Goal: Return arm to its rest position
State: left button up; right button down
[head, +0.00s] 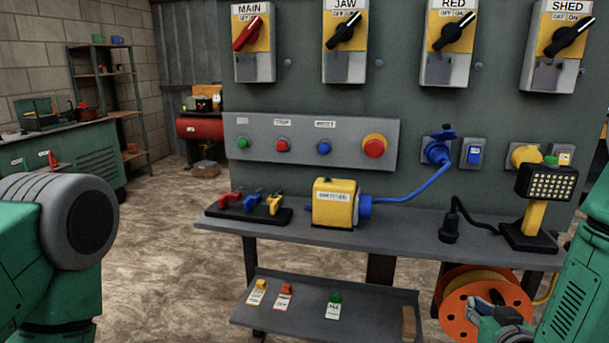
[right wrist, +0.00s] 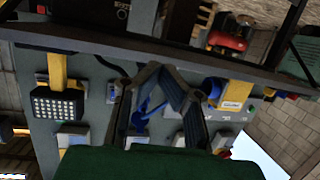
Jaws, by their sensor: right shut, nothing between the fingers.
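My right gripper (head: 488,308) shows at the lower right of the head view, low in front of the orange cable reel (head: 470,300) and below the shelf with the lamp. It is shut and holds nothing. In the right wrist view, its two dark fingers (right wrist: 158,72) stand in the middle, with the panel and shelf upside down behind them. My right arm comes in from the right edge. Part of my left arm shows at the left edge, but its gripper is not in view.
The grey control panel (head: 300,85) carries several switches and buttons. The shelf (head: 405,230) holds padlocks (head: 250,201), a yellow box (head: 334,203) with a blue plug and cable, and a lamp (head: 546,185). A lower tray (head: 310,285) holds tags. Open floor (head: 165,240) lies left.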

jog(key=s+a+f+g+p, duration=0.2)
jog(key=s+f+g, duration=0.2)
jog(key=s, duration=0.7)
jog(key=s+a+f+g+y+p, duration=0.1)
jog(key=s+f+g, duration=0.3)
jog(key=s, duration=0.7)
jog(key=s+a+f+n+g+p, duration=0.1)
jog(key=s+a+f+g+p, duration=0.2)
jog(key=s, duration=0.8)
notch_tip(320, 180, down, 2)
jog(key=g, duration=0.3)
jog(key=shift+p, duration=0.3)
jog(key=shift+w+f, duration=0.1)
jog(key=shift+w, duration=0.05)
